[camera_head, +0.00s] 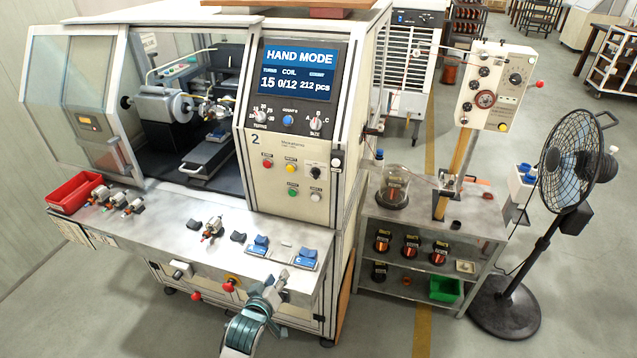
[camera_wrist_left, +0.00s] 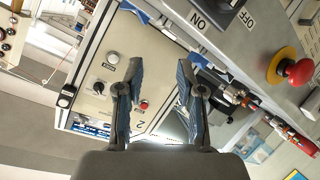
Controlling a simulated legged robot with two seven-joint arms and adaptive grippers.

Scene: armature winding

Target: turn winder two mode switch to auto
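Winder two (camera_head: 285,150) is the machine marked "2", and its screen (camera_head: 297,72) reads HAND MODE. A black rotary switch (camera_head: 315,173), likely the mode switch, sits on its front panel at the right of the button rows. It also shows in the left wrist view (camera_wrist_left: 99,88), left of my fingers; its label is too small to read. My left gripper (camera_head: 268,292) is in front of the bench edge, low and apart from the panel. In the left wrist view its two fingers (camera_wrist_left: 159,72) are spread with nothing between them. My right gripper is not in view.
Blue fixtures (camera_head: 281,252) and small armatures lie on the bench below the panel. A red emergency button (camera_head: 227,287) sits on the bench front. A shelf (camera_head: 440,225) and a fan (camera_head: 570,165) stand at right.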

